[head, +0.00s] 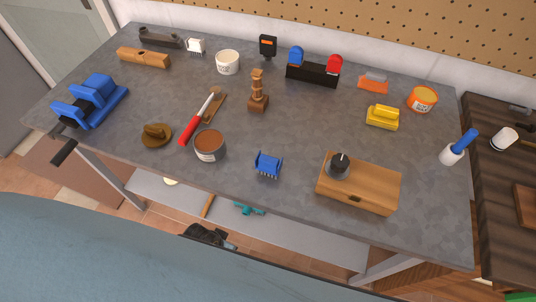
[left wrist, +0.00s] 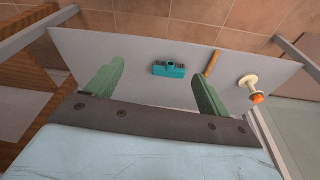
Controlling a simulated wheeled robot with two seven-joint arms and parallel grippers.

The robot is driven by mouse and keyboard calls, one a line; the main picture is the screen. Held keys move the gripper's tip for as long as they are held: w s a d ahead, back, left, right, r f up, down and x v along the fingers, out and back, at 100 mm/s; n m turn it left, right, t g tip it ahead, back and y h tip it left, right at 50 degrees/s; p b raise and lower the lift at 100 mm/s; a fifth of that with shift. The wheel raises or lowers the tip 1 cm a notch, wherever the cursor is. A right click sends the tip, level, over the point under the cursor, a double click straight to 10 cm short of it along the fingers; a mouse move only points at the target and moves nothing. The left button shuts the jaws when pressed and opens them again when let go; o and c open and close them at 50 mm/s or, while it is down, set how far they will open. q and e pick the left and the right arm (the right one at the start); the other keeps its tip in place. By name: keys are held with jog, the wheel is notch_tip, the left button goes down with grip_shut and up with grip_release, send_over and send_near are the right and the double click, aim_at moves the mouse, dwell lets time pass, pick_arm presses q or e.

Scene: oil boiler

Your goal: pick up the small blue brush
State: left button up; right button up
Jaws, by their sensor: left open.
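The small blue brush (head: 268,164) lies on the grey workbench (head: 310,125) near its front edge, with its bristles toward the front. It stands apart from the things around it. My left gripper (left wrist: 158,72) shows in the left wrist view with its two green fingers wide apart and nothing held between them. Beyond the fingers are the lower shelf (left wrist: 140,50) and a teal tool (left wrist: 168,69) lying on it. The blue brush does not show in the left wrist view. My right gripper is not in view.
A brown-filled tin (head: 209,146) stands left of the brush, and a wooden box (head: 360,190) lies to its right. A blue vise (head: 92,100) sits at the bench's left end. The bench top behind the brush is clear. The lower shelf (head: 300,234) runs below.

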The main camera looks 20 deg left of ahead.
pick_arm(q)
jog(key=w+d+r+p, duration=0.2)
jog(key=w+r+p, duration=0.15)
jog(key=r, duration=1.35)
notch_tip(320, 180, up, 19)
jog(key=n+g+p, duration=0.1)
jog(key=g+p, duration=0.1)
jog(key=p, duration=0.1)
send_over(269, 159)
jog(key=shift+y, duration=0.4)
jog(key=f, duration=0.7)
jog(key=shift+s+d+f, duration=0.15)
jog(key=shift+s+f, duration=0.05)
jog(key=shift+f, duration=0.05)
jog(key=shift+w+f, duration=0.2)
jog(key=shift+f, duration=2.45)
jog(key=c, duration=1.1)
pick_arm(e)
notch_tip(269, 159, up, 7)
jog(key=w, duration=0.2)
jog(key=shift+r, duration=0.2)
